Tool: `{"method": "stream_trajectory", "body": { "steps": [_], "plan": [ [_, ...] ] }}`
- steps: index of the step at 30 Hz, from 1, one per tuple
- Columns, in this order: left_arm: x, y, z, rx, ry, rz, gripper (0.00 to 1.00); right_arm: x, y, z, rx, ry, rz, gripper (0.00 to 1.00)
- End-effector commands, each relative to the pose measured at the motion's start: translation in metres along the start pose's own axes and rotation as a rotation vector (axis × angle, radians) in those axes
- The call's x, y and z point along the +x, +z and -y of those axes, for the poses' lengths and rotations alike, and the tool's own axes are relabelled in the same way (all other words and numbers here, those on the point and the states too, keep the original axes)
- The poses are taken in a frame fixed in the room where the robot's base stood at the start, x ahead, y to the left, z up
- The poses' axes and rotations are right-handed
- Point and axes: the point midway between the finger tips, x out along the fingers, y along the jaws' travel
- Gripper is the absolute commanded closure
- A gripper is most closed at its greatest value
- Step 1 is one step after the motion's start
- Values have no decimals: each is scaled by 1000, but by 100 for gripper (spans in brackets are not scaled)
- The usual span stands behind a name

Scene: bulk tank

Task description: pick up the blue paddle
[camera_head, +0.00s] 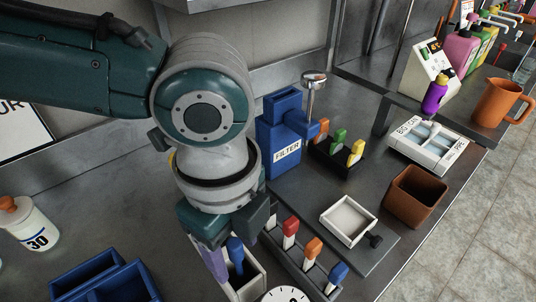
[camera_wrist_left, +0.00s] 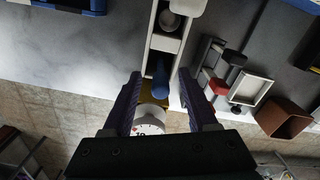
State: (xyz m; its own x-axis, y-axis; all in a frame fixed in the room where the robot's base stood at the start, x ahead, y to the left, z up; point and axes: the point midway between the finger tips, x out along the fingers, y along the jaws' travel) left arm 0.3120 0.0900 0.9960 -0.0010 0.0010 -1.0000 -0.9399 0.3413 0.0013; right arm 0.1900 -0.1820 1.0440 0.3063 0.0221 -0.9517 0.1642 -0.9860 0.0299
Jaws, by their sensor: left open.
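A blue paddle handle (camera_head: 236,250) stands in a narrow pale holder (camera_head: 254,284) on the bench, just below my left gripper. My left gripper (camera_head: 240,238) is open and points down over it. In the left wrist view the blue handle (camera_wrist_left: 161,76) shows between the two dark fingertips (camera_wrist_left: 160,84), with a gap on each side. The paddle's lower part is hidden. Another blue-topped piece (camera_head: 337,273) stands in the rack to the right. My right gripper is not in view.
A rack (camera_head: 305,262) with colored tops, a white tray (camera_head: 347,222) and a brown bin (camera_head: 416,196) stand to the right. A blue filter box (camera_head: 281,135) stands behind. A round white dial (camera_head: 285,296) is close in front, and blue bins (camera_head: 105,280) are at left.

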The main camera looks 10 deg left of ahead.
Motion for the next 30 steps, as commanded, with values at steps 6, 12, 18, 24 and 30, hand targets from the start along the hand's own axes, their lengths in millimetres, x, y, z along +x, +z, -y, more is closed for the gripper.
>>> {"method": "stream_trajectory", "body": {
  "steps": [6,12,18,24,30],
  "plan": [
    [14,0,0,0,-1,0,41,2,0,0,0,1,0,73],
    [14,0,0,0,-1,0,47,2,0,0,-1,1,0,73],
    [14,0,0,0,-1,0,69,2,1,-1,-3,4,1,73],
    [14,0,0,0,-1,0,92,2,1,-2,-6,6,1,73],
    [14,0,0,0,-1,0,100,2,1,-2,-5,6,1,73]
  ]
}}
